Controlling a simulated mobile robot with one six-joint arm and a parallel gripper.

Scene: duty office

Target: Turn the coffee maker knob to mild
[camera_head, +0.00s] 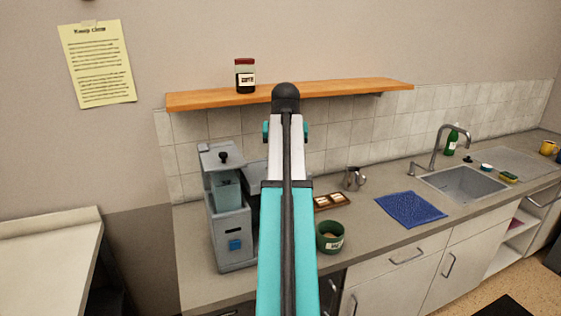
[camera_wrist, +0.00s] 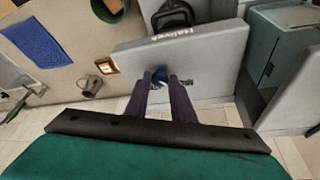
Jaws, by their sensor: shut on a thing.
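The coffee maker (camera_wrist: 215,48) shows in the wrist view as a light grey body with a dark carafe area (camera_wrist: 175,14) and printed lettering that I cannot read. My gripper (camera_wrist: 160,80) is shut on the knob, with one dark finger on each side. The marks around the knob are partly covered by the fingers, so I cannot tell its setting. In the head view my arm hides the gripper, the knob and most of the coffee maker.
A grey machine with a blue button (camera_head: 235,245) stands left of my arm. A green pot (camera_head: 330,237), a brown tray (camera_head: 330,202) and a metal jug (camera_head: 353,178) are to the right. A shelf (camera_head: 350,88) with a jar (camera_head: 245,75) is above. A blue mat (camera_head: 410,209) lies by the sink (camera_head: 465,184).

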